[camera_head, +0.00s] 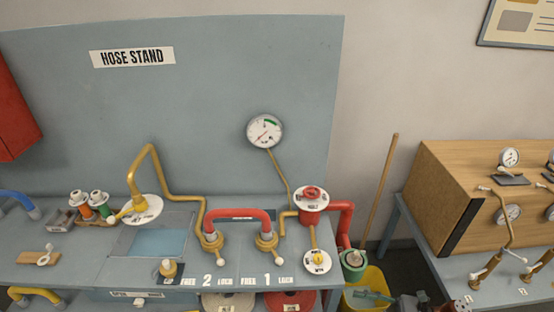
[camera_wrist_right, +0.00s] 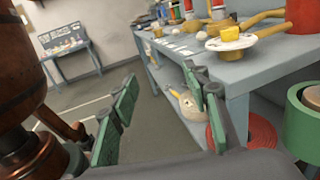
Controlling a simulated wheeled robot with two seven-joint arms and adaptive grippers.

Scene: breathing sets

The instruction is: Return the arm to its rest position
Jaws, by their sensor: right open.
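My right gripper (camera_wrist_right: 162,92) is open in the right wrist view. Its two green-padded fingers stand apart with nothing between them, over the floor beside the blue-grey bench (camera_wrist_right: 240,75). In the head view, green and dark parts that look like this gripper (camera_head: 393,298) show at the bottom edge, right of the bench and in front of the yellow bin (camera_head: 372,281); the rest of it is cut off. My left gripper is not in the head view.
The bench carries a red hose (camera_head: 237,214), yellow pipes and a round gauge (camera_head: 265,131). A green-collared fitting (camera_head: 353,260) stands close to my right gripper. A wooden cabinet (camera_head: 450,195) is at right. Open floor (camera_wrist_right: 75,100) shows left in the wrist view.

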